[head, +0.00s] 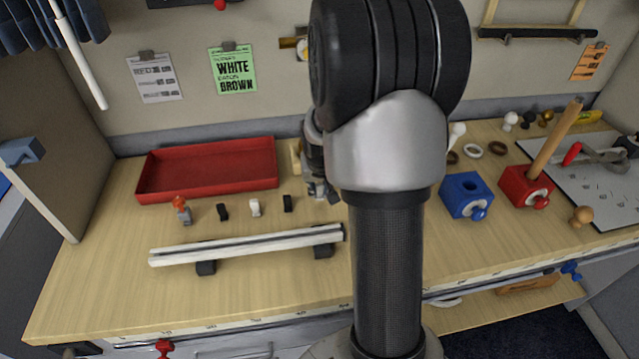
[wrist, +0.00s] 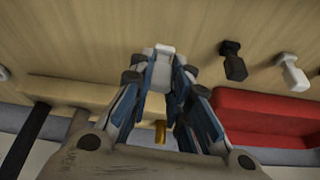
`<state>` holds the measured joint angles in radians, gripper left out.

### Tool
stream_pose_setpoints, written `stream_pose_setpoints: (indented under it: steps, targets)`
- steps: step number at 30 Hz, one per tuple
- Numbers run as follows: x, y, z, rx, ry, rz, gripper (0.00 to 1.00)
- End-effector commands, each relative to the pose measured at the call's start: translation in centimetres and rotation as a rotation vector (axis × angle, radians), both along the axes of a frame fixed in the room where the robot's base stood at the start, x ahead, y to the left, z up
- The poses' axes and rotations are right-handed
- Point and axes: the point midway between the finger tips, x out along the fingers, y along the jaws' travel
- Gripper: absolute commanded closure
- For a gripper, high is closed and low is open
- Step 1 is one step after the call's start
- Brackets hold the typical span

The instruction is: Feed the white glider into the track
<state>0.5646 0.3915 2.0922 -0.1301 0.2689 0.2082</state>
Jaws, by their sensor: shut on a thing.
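The white track (head: 250,245) lies near the table's front on two black supports. My gripper (head: 322,188) is partly hidden behind my arm in the head view, right of the row of gliders and behind the track's right end. In the wrist view my gripper (wrist: 163,70) is shut on a small white glider (wrist: 164,50) at its fingertips. I cannot tell whether it touches the table. Another white glider (head: 254,207) stands between two black gliders, one at left (head: 222,211) and one at right (head: 287,203). In the wrist view a black glider (wrist: 235,62) and white glider (wrist: 292,74) show beside the fingers.
A red tray (head: 207,170) lies behind the gliders. A grey piece with an orange knob (head: 181,209) stands left of them. A blue block (head: 466,195) and a red block (head: 525,186) stand to the right. A green note (head: 234,71) hangs on the wall.

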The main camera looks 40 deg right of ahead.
Motion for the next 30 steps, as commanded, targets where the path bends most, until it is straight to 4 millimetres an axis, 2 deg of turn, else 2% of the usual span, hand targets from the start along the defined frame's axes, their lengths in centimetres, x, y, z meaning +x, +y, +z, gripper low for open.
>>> stream_pose_setpoints:
  steps: [15,26,27,30]
  targets:
    - [0.0,0.0,-2.6,0.001,0.001,-0.001,0.93]
    - [0.0,0.0,-2.8,0.000,0.000,-0.001,0.93]
    - [0.0,0.0,-2.8,0.000,0.000,-0.001,0.80]
    - [0.0,0.0,-2.8,0.000,0.000,-0.001,0.74]
